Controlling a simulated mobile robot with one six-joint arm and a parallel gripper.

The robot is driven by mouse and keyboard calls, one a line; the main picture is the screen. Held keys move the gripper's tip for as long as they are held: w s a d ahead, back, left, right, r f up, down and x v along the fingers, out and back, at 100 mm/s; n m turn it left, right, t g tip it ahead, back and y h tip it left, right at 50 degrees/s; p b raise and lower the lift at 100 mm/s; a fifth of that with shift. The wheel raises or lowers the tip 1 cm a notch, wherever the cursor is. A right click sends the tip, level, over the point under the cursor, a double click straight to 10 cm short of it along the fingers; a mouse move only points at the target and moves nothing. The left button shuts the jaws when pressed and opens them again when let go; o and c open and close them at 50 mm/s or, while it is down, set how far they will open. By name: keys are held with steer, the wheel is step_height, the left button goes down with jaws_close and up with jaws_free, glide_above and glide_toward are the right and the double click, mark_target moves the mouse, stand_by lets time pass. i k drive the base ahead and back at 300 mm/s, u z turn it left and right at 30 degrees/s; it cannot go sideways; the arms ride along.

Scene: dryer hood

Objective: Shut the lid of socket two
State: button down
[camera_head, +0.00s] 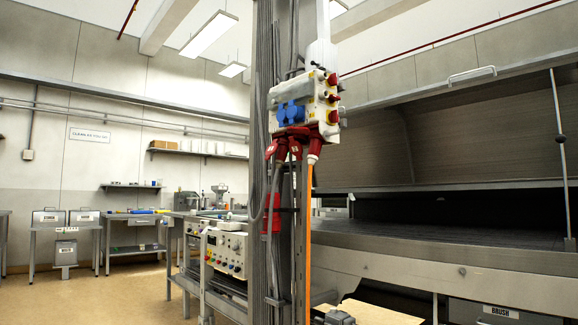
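A pale socket box (305,103) is fixed high on the grey column. Blue socket lids (291,113) sit side by side on its front face. They are small here, and I cannot tell which is socket two or whether its lid stands open. Red sockets (332,97) line the box's right side. Red plugs (283,149) hang at its underside, with cables running down. My gripper is not in view.
The column (262,200) carries several cables, including an orange one (308,230). A large metal hood (460,120) over a bench fills the right. A control unit (226,252) stands left of the column. Open floor (110,295) lies at the left.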

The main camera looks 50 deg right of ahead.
mark_target(295, 147)
steer(key=u, duration=0.2)
steer(key=i, duration=0.85)
steer(key=z, duration=0.05)
